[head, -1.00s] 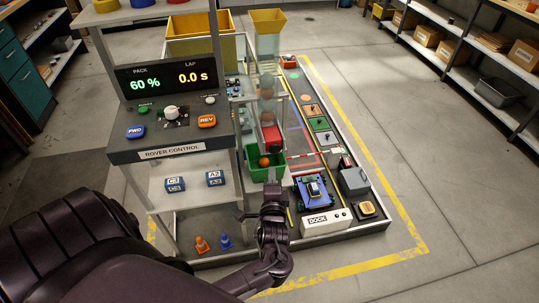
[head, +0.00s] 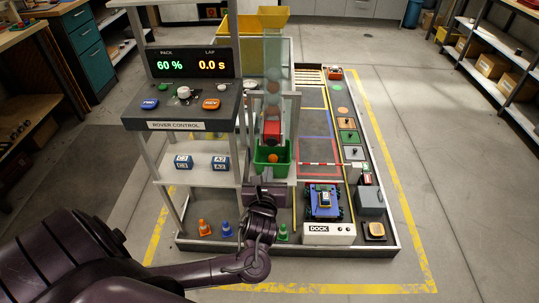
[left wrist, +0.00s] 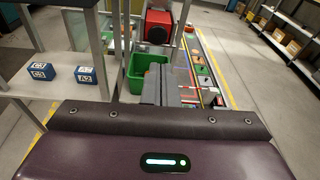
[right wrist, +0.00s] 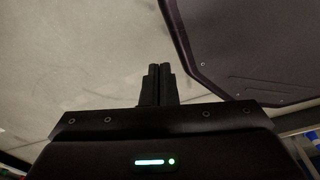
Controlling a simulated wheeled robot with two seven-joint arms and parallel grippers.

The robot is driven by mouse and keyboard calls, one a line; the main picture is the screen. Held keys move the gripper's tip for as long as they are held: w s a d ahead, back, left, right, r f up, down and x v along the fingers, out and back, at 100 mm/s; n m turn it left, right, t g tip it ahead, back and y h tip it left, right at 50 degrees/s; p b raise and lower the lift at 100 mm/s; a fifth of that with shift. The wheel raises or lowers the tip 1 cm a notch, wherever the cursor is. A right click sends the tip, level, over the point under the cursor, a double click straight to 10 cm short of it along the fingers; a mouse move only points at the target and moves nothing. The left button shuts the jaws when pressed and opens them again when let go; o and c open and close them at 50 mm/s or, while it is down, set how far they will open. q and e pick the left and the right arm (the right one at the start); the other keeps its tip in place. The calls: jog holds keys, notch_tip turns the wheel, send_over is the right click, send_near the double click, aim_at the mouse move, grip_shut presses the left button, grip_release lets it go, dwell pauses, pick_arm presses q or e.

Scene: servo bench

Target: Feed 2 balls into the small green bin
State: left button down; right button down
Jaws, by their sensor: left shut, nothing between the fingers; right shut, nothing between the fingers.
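The small green bin (head: 270,170) stands below a red block (head: 271,131) at the foot of a clear upright tube (head: 274,62). An orange ball (head: 272,158) shows in the bin. Dull reddish balls (head: 273,87) show inside the tube, under a yellow hopper (head: 273,18). My left gripper (head: 265,183) is shut and empty, just in front of the bin. In the left wrist view its fingers (left wrist: 160,82) overlap the right side of the bin (left wrist: 138,72); contact cannot be told. My right gripper (right wrist: 158,72) is shut and empty over bare floor, seen only in the right wrist view.
The rover control panel (head: 180,104) and a shelf with blue blocks (head: 184,162) stand left of the bin. A blue rover (head: 323,203) sits by the white dock (head: 328,234) at right. Small cones (head: 226,228) stand low in front. Open floor lies right.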

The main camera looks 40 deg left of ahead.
pick_arm(q)
send_near(272, 143)
jog(key=shift+m, duration=0.3)
jog(key=x, duration=0.6)
jog(key=shift+w+a+f+b, duration=0.1)
jog(key=shift+w+a+b, duration=0.1)
jog(key=shift+w+b, duration=0.1)
pick_arm(e)
jog(key=shift+s+a+f, duration=0.25)
jog(key=shift+s+f, duration=0.05)
jog(key=shift+f, duration=0.05)
